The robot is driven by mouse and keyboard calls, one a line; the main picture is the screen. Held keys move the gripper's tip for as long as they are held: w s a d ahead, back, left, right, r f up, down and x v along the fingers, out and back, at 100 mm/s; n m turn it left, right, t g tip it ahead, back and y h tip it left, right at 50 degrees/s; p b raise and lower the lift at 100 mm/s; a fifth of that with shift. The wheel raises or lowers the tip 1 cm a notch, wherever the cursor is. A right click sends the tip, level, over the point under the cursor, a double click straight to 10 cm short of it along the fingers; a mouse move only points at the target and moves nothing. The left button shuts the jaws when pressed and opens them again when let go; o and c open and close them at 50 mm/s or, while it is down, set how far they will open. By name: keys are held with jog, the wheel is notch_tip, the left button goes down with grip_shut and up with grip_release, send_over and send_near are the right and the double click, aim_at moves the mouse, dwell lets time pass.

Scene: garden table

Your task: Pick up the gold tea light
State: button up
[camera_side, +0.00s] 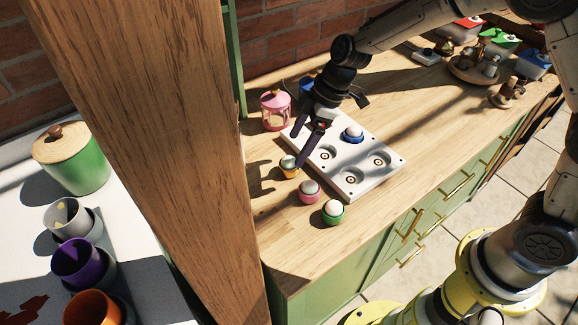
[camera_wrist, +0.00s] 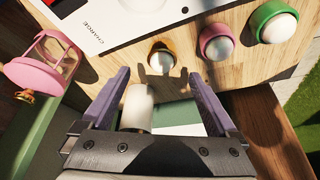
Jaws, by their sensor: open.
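The gold tea light (camera_side: 289,168), with a pale rounded top, stands on the wooden worktop near the left edge of the white tray. In the wrist view the gold tea light (camera_wrist: 161,58) lies just beyond the gap between my purple fingertips, roughly centred. My gripper (camera_side: 303,156) is tilted down from above and its fingertips are close to the tea light in the side view. Its fingers are spread in the wrist view (camera_wrist: 156,72), with no tea light between them. Whether a finger touches the tea light I cannot tell.
A pink tea light (camera_side: 309,192) and a green one (camera_side: 333,212) stand nearby. A blue one (camera_side: 352,134) sits in the white tray (camera_side: 388,180), whose other visible recesses are empty. A pink lantern (camera_side: 275,110) stands behind. A wooden post (camera_side: 165,150) rises at left.

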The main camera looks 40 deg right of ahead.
aim_at(292, 158)
jog(key=x, duration=0.4)
jog(key=shift+s+f, duration=0.1)
jog(key=shift+f, duration=0.35)
jog(key=c, duration=1.5)
jog(key=shift+o, duration=0.2)
jog(key=shift+r, duration=0.1)
